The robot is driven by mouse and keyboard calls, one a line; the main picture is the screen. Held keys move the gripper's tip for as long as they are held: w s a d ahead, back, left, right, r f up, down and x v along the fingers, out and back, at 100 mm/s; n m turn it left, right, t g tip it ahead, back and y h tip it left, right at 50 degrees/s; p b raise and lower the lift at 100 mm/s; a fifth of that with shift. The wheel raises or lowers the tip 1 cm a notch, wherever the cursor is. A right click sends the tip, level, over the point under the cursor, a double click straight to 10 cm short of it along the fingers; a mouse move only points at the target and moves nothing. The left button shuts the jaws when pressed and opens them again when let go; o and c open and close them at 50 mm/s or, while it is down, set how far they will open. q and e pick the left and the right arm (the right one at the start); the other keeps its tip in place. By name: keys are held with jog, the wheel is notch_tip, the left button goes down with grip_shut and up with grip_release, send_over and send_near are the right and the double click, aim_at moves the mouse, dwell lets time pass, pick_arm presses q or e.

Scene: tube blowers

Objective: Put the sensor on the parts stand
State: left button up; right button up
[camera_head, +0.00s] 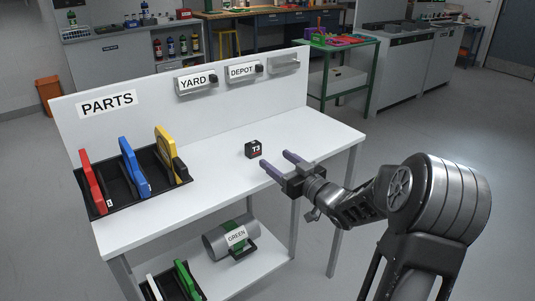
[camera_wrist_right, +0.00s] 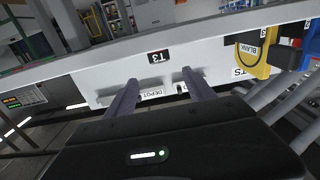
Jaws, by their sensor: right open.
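The sensor appears to be the small dark box with a red patch and a "T3" label (camera_head: 253,149). It sits on the white top of the parts stand (camera_head: 215,175), right of the middle. My right gripper (camera_head: 275,158) is open and empty, with its two purple-grey fingers pointing at the box from the right. The fingertips look a short way apart from it. In the right wrist view the box (camera_wrist_right: 160,57) shows upside down, beyond and between the spread fingers (camera_wrist_right: 160,76). My left gripper is not in view.
A black rack (camera_head: 128,182) with red, blue and yellow upright parts stands on the left of the top. Labelled "YARD" and "DEPOT" holders (camera_head: 243,71) are on the back panel. A grey cylinder marked "GREEN" (camera_head: 232,238) lies on the lower shelf. The top's right end is clear.

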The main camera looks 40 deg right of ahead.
jog(key=shift+s, duration=0.8)
jog(key=shift+f, duration=0.15)
